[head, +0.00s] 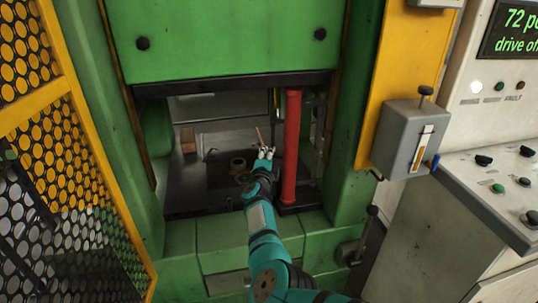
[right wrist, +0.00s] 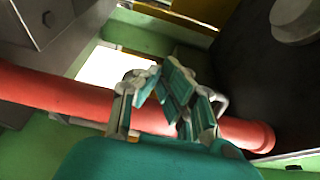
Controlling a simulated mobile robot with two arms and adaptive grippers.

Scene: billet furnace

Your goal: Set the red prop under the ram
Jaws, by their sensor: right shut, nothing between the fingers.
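The red prop (head: 291,150) stands upright at the right side of the press opening, with its foot low on the dark bed. Its top meets the lower edge of the green ram (head: 225,40) in the picture; I cannot tell whether they touch. My right gripper (head: 265,153) is inside the opening, just left of the prop, shut and empty. In the right wrist view, the prop (right wrist: 60,95) runs across behind the shut fingers (right wrist: 165,90), apart from their grip. My left gripper is not in view.
A brown block (head: 188,140) and a dark round ring (head: 238,163) are on the bed left of my gripper. A yellow mesh guard (head: 60,150) stands at the left. A grey lever box (head: 403,138) and a control console (head: 495,185) are at the right.

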